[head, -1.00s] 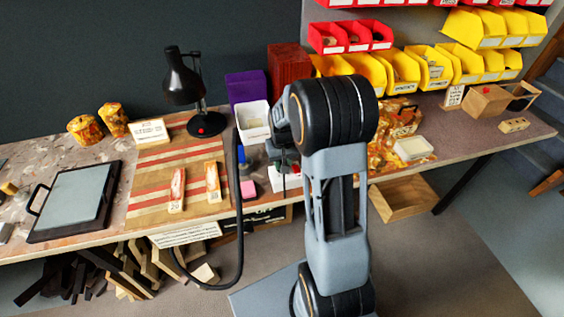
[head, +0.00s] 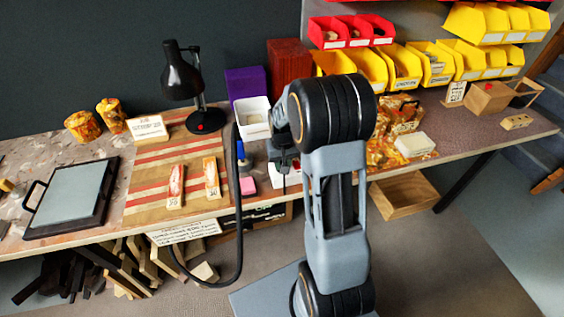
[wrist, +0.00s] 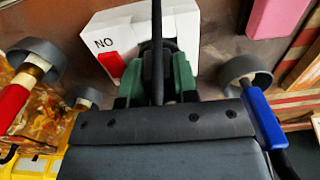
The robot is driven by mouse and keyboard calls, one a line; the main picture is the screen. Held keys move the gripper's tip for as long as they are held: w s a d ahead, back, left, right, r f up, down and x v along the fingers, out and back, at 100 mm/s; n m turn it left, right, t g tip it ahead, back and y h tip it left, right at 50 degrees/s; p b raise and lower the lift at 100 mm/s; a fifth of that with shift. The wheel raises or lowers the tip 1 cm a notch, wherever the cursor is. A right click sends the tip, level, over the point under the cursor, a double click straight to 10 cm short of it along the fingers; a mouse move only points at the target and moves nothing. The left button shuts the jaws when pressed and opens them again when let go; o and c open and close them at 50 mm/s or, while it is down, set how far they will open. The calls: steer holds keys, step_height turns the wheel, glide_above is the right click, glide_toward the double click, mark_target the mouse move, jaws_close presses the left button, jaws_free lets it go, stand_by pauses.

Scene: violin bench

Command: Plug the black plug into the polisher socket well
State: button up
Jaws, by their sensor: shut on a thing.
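My gripper (wrist: 157,82) has green fingers and is shut on the black plug (wrist: 157,62), whose dark cable runs up across the wrist view. The plug is mostly hidden between the fingers. A white box (wrist: 97,30) marked "NO", with a red switch, lies right in front of the fingertips. In the head view my gripper (head: 285,160) is over the white box (head: 276,180) near the bench's front edge.
The black cable (head: 239,230) hangs in a loop off the front edge. A pink block (head: 248,185) and a white bin (head: 252,112) are close on the left. Grey round-headed tools (wrist: 245,72) flank the gripper. A striped mat (head: 150,195) and a black lamp (head: 181,75) stand farther left.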

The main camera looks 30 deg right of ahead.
steer(key=shift+f, duration=0.25)
steer(key=o, duration=0.9)
steer(key=shift+o, duration=0.2)
step_height(320, 180, up, 14)
steer(key=shift+f, duration=0.1)
stand_by(0.6)
steer(key=s+a+r+n+t+p, duration=0.1)
steer(key=s+a+r, duration=0.1)
steer(key=s+a, duration=0.3)
steer(key=s+a+r+n+t+p, duration=0.1)
steer(key=s+a, duration=0.3)
steer(key=s, duration=0.7)
steer(key=shift+a+r+n+t+p, duration=0.3)
steer(key=shift+a+r+t+p, duration=0.1)
steer(key=shift+r+t+p, duration=0.4)
